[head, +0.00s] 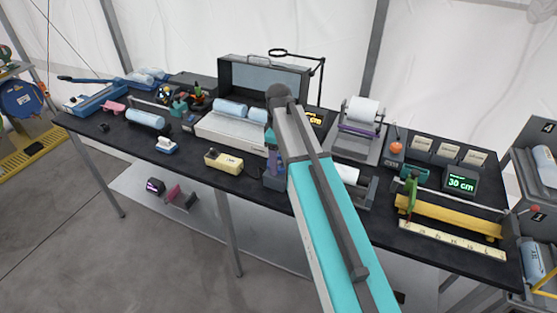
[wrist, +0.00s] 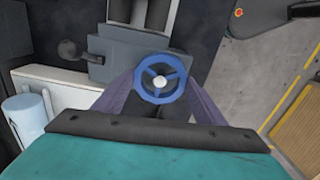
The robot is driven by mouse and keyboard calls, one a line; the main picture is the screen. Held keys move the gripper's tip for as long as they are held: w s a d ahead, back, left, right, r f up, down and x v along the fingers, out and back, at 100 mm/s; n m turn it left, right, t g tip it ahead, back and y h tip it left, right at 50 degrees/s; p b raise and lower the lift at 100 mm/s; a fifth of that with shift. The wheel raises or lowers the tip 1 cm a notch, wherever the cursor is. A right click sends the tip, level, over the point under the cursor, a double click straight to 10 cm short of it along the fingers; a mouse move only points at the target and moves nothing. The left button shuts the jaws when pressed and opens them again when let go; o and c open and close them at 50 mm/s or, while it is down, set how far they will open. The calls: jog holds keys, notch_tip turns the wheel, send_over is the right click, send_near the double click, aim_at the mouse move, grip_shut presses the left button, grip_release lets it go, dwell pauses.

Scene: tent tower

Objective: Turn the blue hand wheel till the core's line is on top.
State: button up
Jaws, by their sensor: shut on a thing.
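The blue hand wheel (wrist: 147,90) shows in the wrist view as a spoked ring with a pale hub. My gripper (wrist: 161,82) has one purple-grey finger on each side of the wheel and is shut on it. In the head view my arm covers the wheel, and the gripper is mostly hidden behind it. I cannot make out the core or its line in either view. A white roll (head: 348,173) shows just right of my arm in the head view, but I cannot tell whether it is the core.
The black table (head: 130,138) is crowded. A white tray with blue rolls (head: 230,108) stands left of my arm. A magnifier lamp (head: 322,75) stands behind. A yellow rail (head: 450,216) and a display (head: 460,181) are to the right. Open floor lies in front.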

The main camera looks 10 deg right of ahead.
jog(key=n, duration=0.4)
jog(key=shift+a+n, duration=0.15)
jog(key=shift+n, duration=0.15)
jog(key=n, duration=0.4)
jog(key=shift+b, duration=0.3)
jog(key=o, duration=1)
jog(key=shift+o, duration=0.2)
jog(key=shift+r, duration=0.15)
notch_tip(320, 180, up, 14)
jog(key=b, duration=0.3)
jog(key=shift+f+b, duration=0.25)
jog(key=shift+b, duration=0.05)
